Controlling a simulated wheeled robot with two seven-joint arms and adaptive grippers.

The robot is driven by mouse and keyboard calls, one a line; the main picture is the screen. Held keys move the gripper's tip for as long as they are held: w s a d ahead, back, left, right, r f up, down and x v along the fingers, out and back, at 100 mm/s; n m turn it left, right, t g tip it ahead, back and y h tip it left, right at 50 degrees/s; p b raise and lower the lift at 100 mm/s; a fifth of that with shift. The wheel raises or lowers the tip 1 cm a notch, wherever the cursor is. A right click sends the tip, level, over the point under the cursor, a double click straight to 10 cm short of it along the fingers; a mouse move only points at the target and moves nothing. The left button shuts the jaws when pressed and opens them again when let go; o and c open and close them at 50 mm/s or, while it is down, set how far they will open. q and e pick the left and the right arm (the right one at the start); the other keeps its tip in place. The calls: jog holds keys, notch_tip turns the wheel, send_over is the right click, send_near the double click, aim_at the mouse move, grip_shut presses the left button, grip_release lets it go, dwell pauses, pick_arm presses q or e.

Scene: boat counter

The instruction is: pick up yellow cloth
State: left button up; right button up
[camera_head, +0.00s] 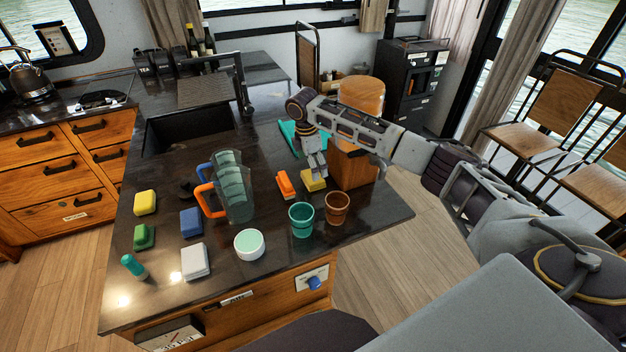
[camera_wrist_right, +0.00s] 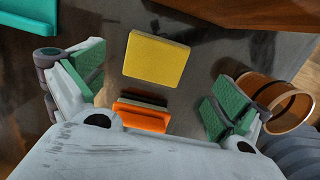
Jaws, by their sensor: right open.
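A flat, square yellow piece, which looks like the yellow cloth (camera_head: 314,184), lies on the dark counter beside a wooden block. In the right wrist view the yellow cloth (camera_wrist_right: 157,60) lies ahead of the jaws, in the gap between the two green-padded fingers. My right gripper (camera_head: 315,168) is above it, partly hiding it in the head view. In the right wrist view the right gripper (camera_wrist_right: 156,88) is open and empty. An orange-and-black piece (camera_wrist_right: 141,115) lies close to the cloth. My left gripper is not in view.
A wooden block (camera_head: 352,172) stands just right of the cloth. A brown cup (camera_head: 337,208) and a teal cup (camera_head: 301,221) stand in front. A pitcher (camera_head: 236,195) and several sponge-like pieces, one yellow (camera_head: 145,202), are to the left. A teal board (camera_head: 288,135) lies behind.

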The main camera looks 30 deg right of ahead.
jog(key=shift+w+d+f+p, duration=0.15)
jog(key=shift+f+p, duration=0.25)
jog(key=shift+f, duration=1.95)
jog(key=shift+c, duration=0.3)
jog(key=c, duration=0.9)
